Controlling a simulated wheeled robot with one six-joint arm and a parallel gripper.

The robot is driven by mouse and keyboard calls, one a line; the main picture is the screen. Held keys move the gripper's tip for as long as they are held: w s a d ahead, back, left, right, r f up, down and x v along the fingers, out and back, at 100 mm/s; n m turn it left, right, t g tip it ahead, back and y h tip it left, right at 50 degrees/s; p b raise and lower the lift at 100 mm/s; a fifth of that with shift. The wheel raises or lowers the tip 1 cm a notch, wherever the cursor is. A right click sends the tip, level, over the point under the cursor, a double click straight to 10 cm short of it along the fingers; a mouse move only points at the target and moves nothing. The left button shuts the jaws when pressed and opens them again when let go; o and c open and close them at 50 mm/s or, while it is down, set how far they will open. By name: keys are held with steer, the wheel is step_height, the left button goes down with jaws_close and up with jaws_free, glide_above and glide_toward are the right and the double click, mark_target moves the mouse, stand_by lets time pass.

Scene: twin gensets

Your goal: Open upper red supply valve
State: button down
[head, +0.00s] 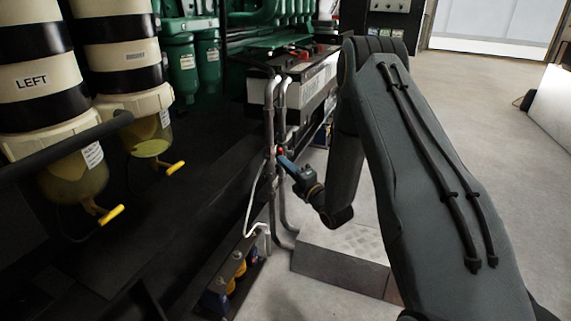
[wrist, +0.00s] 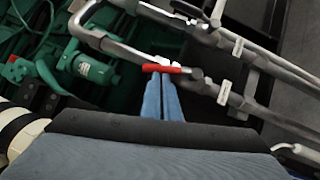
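The red supply valve handle (wrist: 163,68) is a short red lever on a grey metal pipe in the wrist view. It lies roughly crosswise to the pipe's blue-fingered neighbour, my gripper (wrist: 163,80). The two blue fingers are close together, with only a thin gap, and their tips reach the handle. The handle crosses over the tips; whether they touch it I cannot tell. In the head view my gripper (head: 282,158) is at the vertical pipes (head: 269,120), and only a speck of red (head: 280,152) shows at its tips.
A green engine (head: 185,65) and cream-and-black filters (head: 30,80) stand at the left. A white hose (head: 252,205) hangs below the pipes. A tread-plate step (head: 345,245) lies on the floor below my arm. Open floor (head: 480,120) is at the right.

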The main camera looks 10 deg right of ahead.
steer(key=shift+w+d+r+m+g+p, duration=0.4)
steer(key=shift+w+r+m+p, duration=0.25)
steer(key=shift+p, duration=0.6)
steer(key=shift+s+f, duration=0.15)
steer(key=shift+s, duration=0.05)
